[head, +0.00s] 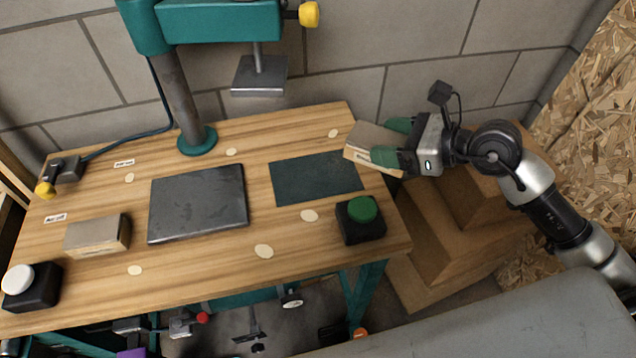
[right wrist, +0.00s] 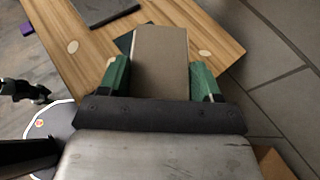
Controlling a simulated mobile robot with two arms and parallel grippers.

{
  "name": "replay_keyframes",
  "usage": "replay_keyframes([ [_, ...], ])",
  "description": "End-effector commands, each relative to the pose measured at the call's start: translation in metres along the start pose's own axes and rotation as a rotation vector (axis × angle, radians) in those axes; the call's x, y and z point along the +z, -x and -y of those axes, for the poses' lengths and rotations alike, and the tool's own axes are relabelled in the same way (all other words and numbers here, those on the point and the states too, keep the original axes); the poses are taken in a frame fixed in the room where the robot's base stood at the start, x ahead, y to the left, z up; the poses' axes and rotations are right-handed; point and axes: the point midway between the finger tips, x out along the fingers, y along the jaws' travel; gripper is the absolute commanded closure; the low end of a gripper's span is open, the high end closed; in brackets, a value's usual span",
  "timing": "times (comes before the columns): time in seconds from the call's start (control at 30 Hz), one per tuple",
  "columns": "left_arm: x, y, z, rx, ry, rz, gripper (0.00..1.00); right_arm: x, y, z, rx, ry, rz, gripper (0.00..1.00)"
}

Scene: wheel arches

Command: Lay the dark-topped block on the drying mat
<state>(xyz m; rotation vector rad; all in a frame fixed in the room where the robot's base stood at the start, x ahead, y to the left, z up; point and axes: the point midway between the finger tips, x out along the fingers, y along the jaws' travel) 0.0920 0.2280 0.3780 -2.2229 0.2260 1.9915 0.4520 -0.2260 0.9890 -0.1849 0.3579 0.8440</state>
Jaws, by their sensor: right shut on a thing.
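My right gripper (head: 392,143) is shut on a block (head: 374,136) with a grey-brown top and pale wood sides. It holds the block by the back right edge of the table, right of the dark green mat (head: 316,178). The block looks raised above the table. In the right wrist view the block (right wrist: 160,60) sits between the green fingers and hides most of the mat (right wrist: 124,42). A second, similar block (head: 97,236) with a grey-brown top lies at the left of the table. My left gripper is not in view.
A dark metal plate (head: 198,203) lies mid-table below a green press (head: 220,22). A black box with a green button (head: 361,209) stands just in front of the mat. One with a white button (head: 18,279) is front left. Cardboard boxes (head: 440,235) stand right of the table.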

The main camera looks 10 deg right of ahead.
Motion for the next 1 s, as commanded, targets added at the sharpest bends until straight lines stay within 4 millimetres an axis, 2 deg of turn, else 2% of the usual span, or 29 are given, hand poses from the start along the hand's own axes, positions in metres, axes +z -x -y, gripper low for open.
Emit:
replay_keyframes([
  [0.03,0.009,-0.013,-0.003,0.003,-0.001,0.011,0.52,-0.009,-0.001,0.006,-0.013,0.001,-0.008,0.64],
  [0.2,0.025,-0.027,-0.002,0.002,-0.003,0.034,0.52,-0.013,0.004,0.018,-0.044,-0.026,-0.006,0.64],
  [0.47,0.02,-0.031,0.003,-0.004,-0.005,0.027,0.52,-0.013,0.003,0.026,-0.064,-0.049,0.002,0.64],
  [0.57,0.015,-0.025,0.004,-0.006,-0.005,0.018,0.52,-0.012,-0.014,0.024,-0.063,-0.051,0.007,0.64],
  [0.9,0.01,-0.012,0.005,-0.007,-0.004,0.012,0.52,-0.026,-0.101,0.017,-0.061,-0.049,0.003,0.64],
  [1.0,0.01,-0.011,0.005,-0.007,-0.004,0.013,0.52,-0.03,-0.117,0.016,-0.063,-0.049,0.001,0.64],
])
